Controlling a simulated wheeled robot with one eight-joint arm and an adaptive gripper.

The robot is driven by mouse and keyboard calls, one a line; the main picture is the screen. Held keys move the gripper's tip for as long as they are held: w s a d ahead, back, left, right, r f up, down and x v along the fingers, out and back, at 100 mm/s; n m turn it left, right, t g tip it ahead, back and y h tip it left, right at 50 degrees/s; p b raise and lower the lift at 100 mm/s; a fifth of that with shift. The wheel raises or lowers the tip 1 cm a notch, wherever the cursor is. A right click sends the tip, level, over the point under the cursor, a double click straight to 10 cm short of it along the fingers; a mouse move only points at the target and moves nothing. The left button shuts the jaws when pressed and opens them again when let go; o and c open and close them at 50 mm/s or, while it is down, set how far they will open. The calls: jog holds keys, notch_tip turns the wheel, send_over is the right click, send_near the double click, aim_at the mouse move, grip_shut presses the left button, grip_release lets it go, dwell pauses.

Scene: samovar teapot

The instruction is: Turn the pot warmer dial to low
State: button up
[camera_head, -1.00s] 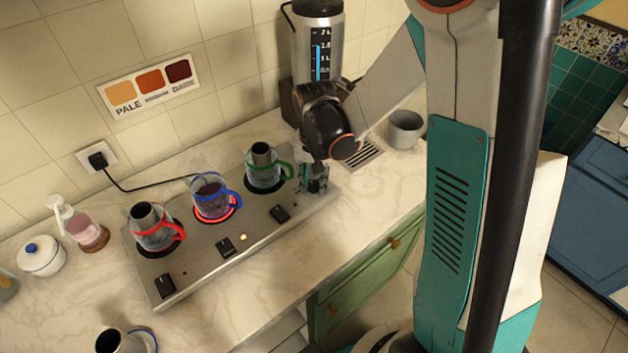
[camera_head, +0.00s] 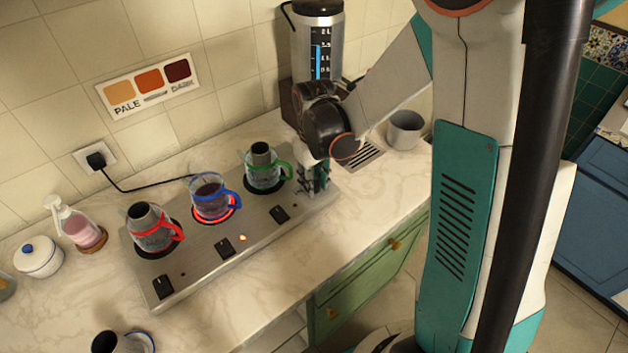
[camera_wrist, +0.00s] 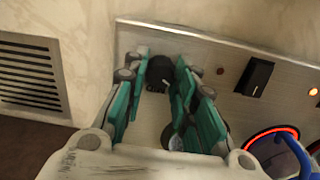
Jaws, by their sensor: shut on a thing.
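In the wrist view that dial (camera_wrist: 160,72) is round and black with a small white mark. The green fingers of my gripper (camera_wrist: 161,72) are closed on its two sides.
Pots with red (camera_head: 153,233), blue (camera_head: 210,194) and green (camera_head: 263,169) handles stand on the warmer; the ring under the blue one glows red. An amber light (camera_head: 243,238) is lit. A grey cup (camera_head: 405,131) and a vent grille (camera_head: 365,156) are to the right.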

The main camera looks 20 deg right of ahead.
jog(key=shift+n, duration=0.3)
jog(key=o, duration=1.1)
notch_tip(320, 180, up, 12)
dwell(0.3)
